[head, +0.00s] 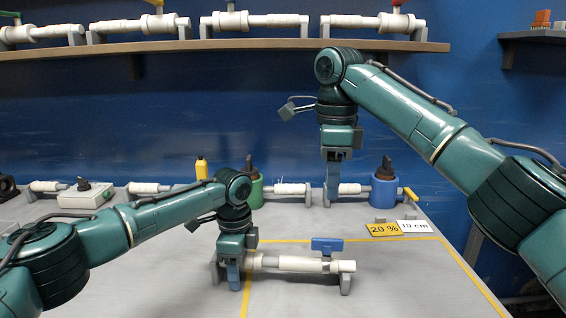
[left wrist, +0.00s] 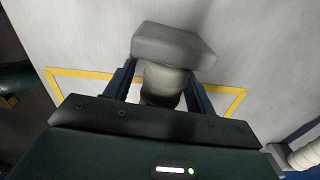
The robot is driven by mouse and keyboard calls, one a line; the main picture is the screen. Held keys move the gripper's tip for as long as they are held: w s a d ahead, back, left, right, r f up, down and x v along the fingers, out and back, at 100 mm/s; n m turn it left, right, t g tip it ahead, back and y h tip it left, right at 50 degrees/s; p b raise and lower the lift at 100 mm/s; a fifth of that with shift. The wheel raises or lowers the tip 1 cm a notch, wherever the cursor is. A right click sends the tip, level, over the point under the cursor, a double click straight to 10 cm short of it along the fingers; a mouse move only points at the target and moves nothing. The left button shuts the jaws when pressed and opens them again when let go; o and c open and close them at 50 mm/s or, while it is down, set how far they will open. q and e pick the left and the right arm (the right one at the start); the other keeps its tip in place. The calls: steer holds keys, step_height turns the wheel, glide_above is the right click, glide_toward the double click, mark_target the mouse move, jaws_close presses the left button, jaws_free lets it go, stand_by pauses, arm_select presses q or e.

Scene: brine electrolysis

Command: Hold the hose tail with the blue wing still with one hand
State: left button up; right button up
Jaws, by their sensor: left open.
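The white hose tail with the blue wing (head: 327,245) lies level across two grey stands on the bench. My left gripper (head: 233,277) is down at its left end, beside the left stand. In the left wrist view my left gripper (left wrist: 160,92) is open, with a finger on each side of the pale tube end (left wrist: 164,82). The grey stand block (left wrist: 172,45) is just beyond. I cannot tell whether the fingers touch the tube. My right gripper (head: 332,192) points down at the back of the bench, by a white pipe (head: 350,188); its jaw opening is not clear.
Green (head: 254,188) and blue (head: 384,191) cylinders with black knobs stand at the back. A yellow "20 %" card (head: 383,230) and white "10 cm" card (head: 413,226) are at right. Yellow tape (head: 420,239) marks the bench. A shelf (head: 250,44) holds more pipes.

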arm_select(q)
step_height(320, 180, up, 12)
stand_by(0.6)
